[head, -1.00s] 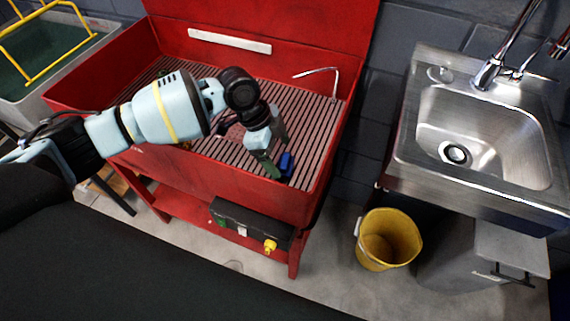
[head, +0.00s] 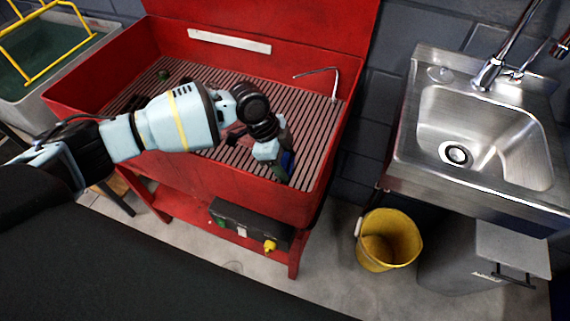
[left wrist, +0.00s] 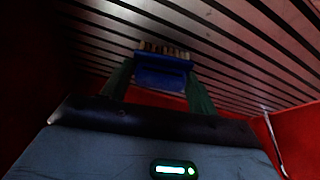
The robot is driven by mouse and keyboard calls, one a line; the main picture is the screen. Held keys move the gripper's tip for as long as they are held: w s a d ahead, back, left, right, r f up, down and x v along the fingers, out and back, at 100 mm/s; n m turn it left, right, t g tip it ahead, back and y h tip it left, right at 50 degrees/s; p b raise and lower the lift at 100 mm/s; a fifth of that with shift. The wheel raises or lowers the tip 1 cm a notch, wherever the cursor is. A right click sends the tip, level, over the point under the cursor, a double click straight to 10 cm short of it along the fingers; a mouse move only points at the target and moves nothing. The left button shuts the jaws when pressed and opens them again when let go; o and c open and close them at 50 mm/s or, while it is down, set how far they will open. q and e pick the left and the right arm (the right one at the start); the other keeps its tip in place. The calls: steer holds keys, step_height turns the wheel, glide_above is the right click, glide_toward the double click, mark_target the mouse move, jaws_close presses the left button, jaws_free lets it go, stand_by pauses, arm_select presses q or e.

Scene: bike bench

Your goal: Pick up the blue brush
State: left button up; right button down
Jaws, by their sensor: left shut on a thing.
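The blue brush (left wrist: 161,75) is between the two green fingers of my left gripper (left wrist: 158,88) in the left wrist view. Its pale bristles point away from the gripper, toward the slatted grate. In the head view the brush (head: 288,160) shows only as a small blue patch beside the fingers. My left gripper (head: 281,166) is shut on it, at the front right of the red wash basin (head: 200,174). I cannot tell whether the brush touches the grate. My right gripper is not in view.
The basin's slatted grate (head: 310,110) is mostly clear, with a thin bent spout (head: 334,85) at the back right. A small green round thing (head: 164,76) lies at the back left. A yellow bucket (head: 388,240) and a steel sink (head: 485,135) stand to the right.

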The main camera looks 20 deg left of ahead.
mark_target(285, 160)
arm_select(q)
steer(key=shift+r, duration=0.1)
step_height(285, 160, up, 10)
steer(key=shift+f+p, duration=0.1)
steer(key=shift+p, duration=0.35)
